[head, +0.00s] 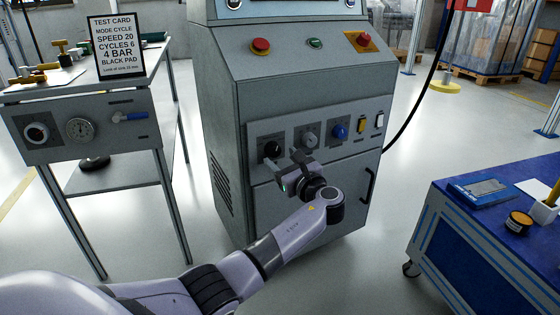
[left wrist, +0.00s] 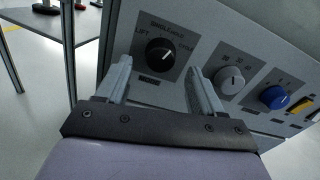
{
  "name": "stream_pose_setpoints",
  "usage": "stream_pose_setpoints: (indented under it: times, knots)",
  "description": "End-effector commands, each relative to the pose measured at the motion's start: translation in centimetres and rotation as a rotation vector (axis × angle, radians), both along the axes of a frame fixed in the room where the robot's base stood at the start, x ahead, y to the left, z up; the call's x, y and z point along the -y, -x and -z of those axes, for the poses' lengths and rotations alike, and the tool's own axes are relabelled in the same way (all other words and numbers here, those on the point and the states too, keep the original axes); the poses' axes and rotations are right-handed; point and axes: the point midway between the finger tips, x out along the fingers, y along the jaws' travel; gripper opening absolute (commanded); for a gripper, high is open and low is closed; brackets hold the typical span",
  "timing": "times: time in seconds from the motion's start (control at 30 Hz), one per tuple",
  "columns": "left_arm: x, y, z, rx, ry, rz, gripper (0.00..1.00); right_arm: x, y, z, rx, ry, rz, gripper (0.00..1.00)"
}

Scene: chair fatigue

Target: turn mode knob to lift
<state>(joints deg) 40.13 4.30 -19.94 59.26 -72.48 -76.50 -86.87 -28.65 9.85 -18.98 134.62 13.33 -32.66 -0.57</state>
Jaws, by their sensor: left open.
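The black mode knob (head: 271,149) is at the left end of the control row on the grey machine's front panel. It also shows in the left wrist view (left wrist: 160,52), with LIFT printed to its left and other labels above and to its right. Its white mark seems to point to the upper right. My left gripper (head: 287,163) is just in front of the panel, close to this knob. In the left wrist view its two fingers (left wrist: 158,78) are open and apart. The knob shows in the gap beyond them, with nothing held. My right gripper is out of view.
A grey knob (head: 309,139) and a blue knob (head: 340,131) sit right of the mode knob, then yellow and white switches. A black handle (head: 369,185) is lower right. A test card (head: 116,47) stands on the left bench. A blue cart (head: 480,235) is at right.

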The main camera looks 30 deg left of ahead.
Motion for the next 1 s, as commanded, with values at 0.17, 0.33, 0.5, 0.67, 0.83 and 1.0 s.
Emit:
stream_pose_setpoints:
  times: [0.17, 0.33, 0.5, 0.67, 0.83, 1.0]
  knots:
    - [-2.0, -1.1, 0.2, 0.002, 0.0, 0.0, 0.67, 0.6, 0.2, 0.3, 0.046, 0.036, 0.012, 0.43]
    - [-2.7, -1.5, 0.1, 0.001, 0.003, 0.001, 0.67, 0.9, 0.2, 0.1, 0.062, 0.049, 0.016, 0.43]
    - [-2.7, -1.5, 0.0, 0.001, 0.003, 0.001, 0.67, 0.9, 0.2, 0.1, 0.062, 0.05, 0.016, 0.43]
    - [-2.7, -1.5, 0.0, 0.001, 0.003, 0.001, 0.28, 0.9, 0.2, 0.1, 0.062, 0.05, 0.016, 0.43]
    - [-2.7, -1.5, 0.0, 0.002, 0.003, 0.002, 0.12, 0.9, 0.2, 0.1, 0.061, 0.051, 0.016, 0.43]
    - [-2.7, -1.5, 0.0, 0.018, 0.011, 0.002, 0.12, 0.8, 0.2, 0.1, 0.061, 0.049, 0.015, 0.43]
